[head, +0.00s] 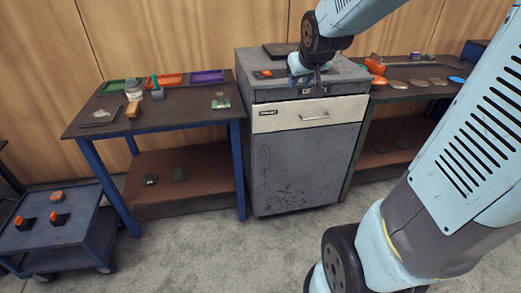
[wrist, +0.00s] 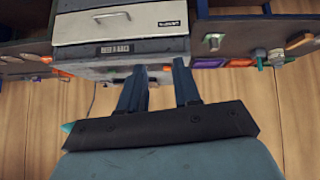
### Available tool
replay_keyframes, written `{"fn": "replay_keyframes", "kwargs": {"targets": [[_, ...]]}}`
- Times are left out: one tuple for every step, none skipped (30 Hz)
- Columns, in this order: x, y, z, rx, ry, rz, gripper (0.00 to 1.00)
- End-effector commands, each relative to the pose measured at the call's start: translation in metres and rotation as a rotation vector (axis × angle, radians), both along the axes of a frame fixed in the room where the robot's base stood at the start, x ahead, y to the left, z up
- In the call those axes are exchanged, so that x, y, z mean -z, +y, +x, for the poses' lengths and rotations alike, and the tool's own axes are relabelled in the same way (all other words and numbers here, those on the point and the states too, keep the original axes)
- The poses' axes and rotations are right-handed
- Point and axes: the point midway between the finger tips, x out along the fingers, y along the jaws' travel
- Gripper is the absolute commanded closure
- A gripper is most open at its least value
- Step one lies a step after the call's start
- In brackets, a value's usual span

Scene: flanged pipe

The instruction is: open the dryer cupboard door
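The dryer cupboard (head: 257,170) is a scuffed grey cabinet standing between two benches. Its upper front is a pale panel with a small label and a bar handle (head: 314,116); below is a large plain grey front panel (head: 305,172). In the wrist view, which is upside down, the pale panel (wrist: 130,24) and its handle (wrist: 110,17) show at the top. My gripper (head: 317,80) points down near the cupboard's top front edge, above the handle and apart from it. In the wrist view its two fingers (wrist: 161,72) are spread with nothing between them.
A left bench (head: 160,122) holds trays, a jar and tools. A low blue cart (head: 58,238) with orange-topped items stands at far left. A right bench (head: 415,90) carries several small parts. An orange item (head: 265,73) lies on the cupboard. Floor (head: 240,250) before the cupboard is clear.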

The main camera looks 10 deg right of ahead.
Motion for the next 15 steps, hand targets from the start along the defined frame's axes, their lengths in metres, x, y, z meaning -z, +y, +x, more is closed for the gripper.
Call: {"fn": "replay_keyframes", "kwargs": {"targets": [[0.01, -0.002, 0.016, -0.006, -0.011, -0.005, 0.68], [0.014, -0.003, 0.025, -0.01, -0.021, -0.009, 0.68], [0.021, -0.004, 0.037, -0.017, -0.036, -0.013, 0.68], [0.026, -0.005, 0.046, -0.022, -0.048, -0.016, 0.68], [0.031, -0.006, 0.054, -0.027, -0.057, -0.018, 0.68], [0.038, -0.007, 0.065, -0.032, -0.072, -0.021, 0.68], [0.043, -0.008, 0.073, -0.039, -0.082, -0.023, 0.68], [0.049, -0.008, 0.081, -0.044, -0.095, -0.024, 0.68], [0.056, -0.009, 0.092, -0.051, -0.11, -0.025, 0.68], [0.062, -0.01, 0.099, -0.055, -0.121, -0.028, 0.68], [0.069, -0.011, 0.107, -0.059, -0.131, -0.029, 0.68], [0.077, -0.012, 0.116, -0.065, -0.146, -0.032, 0.68], [0.083, -0.012, 0.123, -0.072, -0.157, -0.033, 0.68], [0.09, -0.012, 0.13, -0.079, -0.168, -0.035, 0.68], [0.098, -0.013, 0.139, -0.087, -0.183, -0.036, 0.68]]}}
